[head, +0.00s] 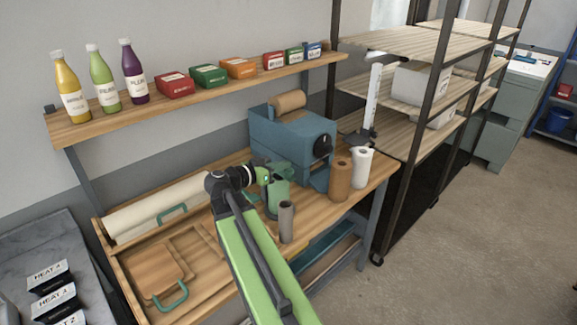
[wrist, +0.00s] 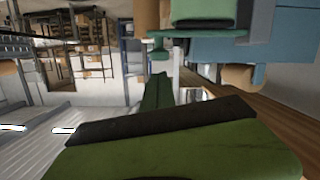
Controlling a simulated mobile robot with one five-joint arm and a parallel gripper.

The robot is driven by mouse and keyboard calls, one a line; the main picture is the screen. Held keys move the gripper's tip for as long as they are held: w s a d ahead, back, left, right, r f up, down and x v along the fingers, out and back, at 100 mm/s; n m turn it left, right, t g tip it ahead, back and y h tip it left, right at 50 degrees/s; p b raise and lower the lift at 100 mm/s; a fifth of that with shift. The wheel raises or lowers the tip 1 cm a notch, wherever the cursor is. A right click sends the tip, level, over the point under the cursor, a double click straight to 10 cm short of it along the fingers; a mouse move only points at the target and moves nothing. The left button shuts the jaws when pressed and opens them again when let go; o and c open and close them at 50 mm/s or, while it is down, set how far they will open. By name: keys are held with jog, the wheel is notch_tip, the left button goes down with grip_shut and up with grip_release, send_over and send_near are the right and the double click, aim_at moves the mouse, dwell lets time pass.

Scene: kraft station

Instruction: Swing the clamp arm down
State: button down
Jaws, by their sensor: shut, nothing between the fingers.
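My gripper (head: 264,175) is at the end of my green arm, above the bench and in front of the blue machine. Its green fingers are shut and hold nothing. The wrist view shows the shut gripper (wrist: 157,92) close up. A green device (head: 278,197) stands on the bench just below and beside the fingers; its upper part is partly hidden by my gripper. I cannot tell whether they touch. A green part also shows at the top of the wrist view (wrist: 205,14). I cannot tell for sure which part is the clamp arm.
The blue machine (head: 300,140) carries a brown paper roll (head: 288,101). A grey roll (head: 286,222), a brown roll (head: 340,179) and a white roll (head: 361,167) stand upright nearby. A long white roll (head: 150,210) lies left. The wall shelf (head: 200,98) holds bottles and boxes.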

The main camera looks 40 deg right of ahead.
jog(key=shift+s+f+b, duration=0.45)
jog(key=shift+f+b, duration=0.1)
jog(key=shift+f, duration=0.25)
jog(key=a+r+p, duration=0.6)
jog(key=a, duration=0.4)
jog(key=shift+r, duration=0.1)
